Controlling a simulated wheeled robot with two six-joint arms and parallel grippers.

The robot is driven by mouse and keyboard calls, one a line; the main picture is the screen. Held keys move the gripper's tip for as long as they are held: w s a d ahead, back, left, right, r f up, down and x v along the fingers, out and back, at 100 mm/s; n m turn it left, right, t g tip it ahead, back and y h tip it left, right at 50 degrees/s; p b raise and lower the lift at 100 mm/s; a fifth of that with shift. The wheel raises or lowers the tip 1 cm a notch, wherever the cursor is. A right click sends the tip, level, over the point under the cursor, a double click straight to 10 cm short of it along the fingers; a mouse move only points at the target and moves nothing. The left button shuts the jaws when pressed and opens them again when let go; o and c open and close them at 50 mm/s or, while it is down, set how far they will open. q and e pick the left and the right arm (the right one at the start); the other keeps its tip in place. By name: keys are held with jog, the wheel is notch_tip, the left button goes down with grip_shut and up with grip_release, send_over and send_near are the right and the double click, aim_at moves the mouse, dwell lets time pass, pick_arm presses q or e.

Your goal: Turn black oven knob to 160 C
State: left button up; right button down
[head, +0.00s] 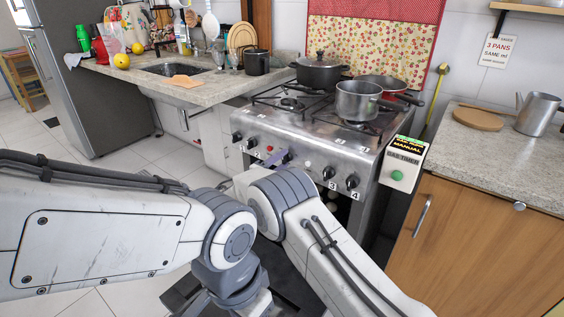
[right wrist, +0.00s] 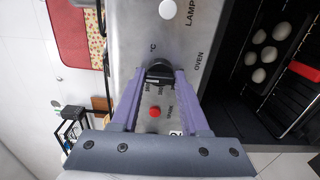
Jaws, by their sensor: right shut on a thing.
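The black oven knob (right wrist: 160,72) is on the stove's steel front panel, below a °C mark and beside the word OVEN in the right wrist view. My right gripper (right wrist: 162,78) has its purple fingers shut on the knob, one on each side. In the head view the right gripper (head: 278,158) is at the panel of the stove (head: 318,150), partly hidden by my arm. Small scale numbers show by the knob but are too blurred to read, and its pointer setting cannot be told. My left arm comes in at the left; its fingertips are not visible.
A red button (right wrist: 155,112) is close to the knob. Other black knobs (head: 352,182) line the panel. A gas timer (head: 402,165) with a green button is at the right. Pots (head: 358,101) stand on the hob. The oven interior with pale round items (right wrist: 265,55) shows below the panel.

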jog(key=shift+a+n, duration=0.15)
jog(key=shift+n, duration=0.15)
jog(key=n, duration=1.1)
jog(key=shift+f, duration=0.1)
dwell(0.4)
jog(key=shift+c, duration=2)
grip_release()
jog(key=shift+s, duration=0.15)
